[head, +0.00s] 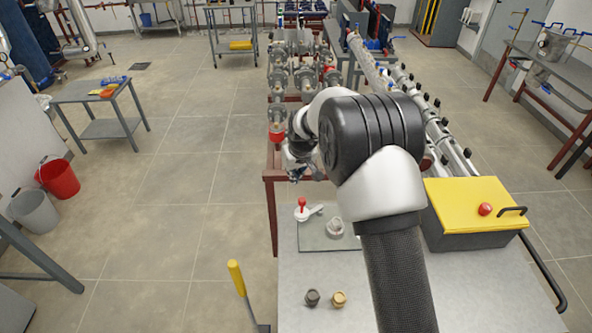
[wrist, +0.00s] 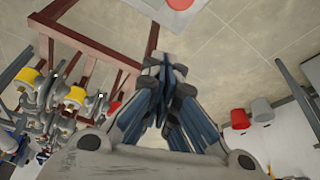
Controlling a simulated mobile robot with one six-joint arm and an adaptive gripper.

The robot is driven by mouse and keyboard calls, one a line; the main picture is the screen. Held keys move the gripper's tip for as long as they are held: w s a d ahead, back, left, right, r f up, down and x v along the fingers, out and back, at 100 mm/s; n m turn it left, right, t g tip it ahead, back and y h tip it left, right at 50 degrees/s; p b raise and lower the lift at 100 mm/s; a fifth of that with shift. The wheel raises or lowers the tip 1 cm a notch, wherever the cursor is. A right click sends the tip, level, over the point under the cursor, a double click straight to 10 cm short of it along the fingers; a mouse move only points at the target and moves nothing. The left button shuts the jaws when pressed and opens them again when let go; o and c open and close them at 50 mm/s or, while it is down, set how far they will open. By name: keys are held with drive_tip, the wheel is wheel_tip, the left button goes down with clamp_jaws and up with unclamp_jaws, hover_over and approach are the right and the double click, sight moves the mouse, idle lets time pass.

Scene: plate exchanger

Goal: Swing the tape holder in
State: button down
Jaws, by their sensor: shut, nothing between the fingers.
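I cannot tell for certain which part is the tape holder. A white lever with a red knob (head: 303,207) sits on a flat grey-green plate (head: 318,243) on the bench, and a grey round fitting (head: 335,228) stands to its right on the same plate. My gripper (head: 303,173) is above and beyond the lever, near the far edge of the bench, apart from it and partly hidden by my arm. In the wrist view my gripper (wrist: 166,72) is shut and empty. A pale piece with a red disc (wrist: 180,4) is cut off at the top of that view.
A yellow-lidded box (head: 468,203) with a red button stands at right on the bench (head: 310,271). A dark cap (head: 312,297) and a brass cap (head: 338,299) lie in front. A yellow-handled tool (head: 237,278) is at the left edge. Pipework with valves (head: 278,90) stands beyond.

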drive_tip(key=shift+s+d+f+b, duration=0.2)
drive_tip(key=shift+s+d+f, duration=0.1)
drive_tip(key=shift+s+f, duration=0.4)
drive_tip(key=shift+s+d+f+b, duration=0.25)
drive_tip(key=shift+s+f, duration=0.2)
drive_tip(key=shift+s, duration=0.3)
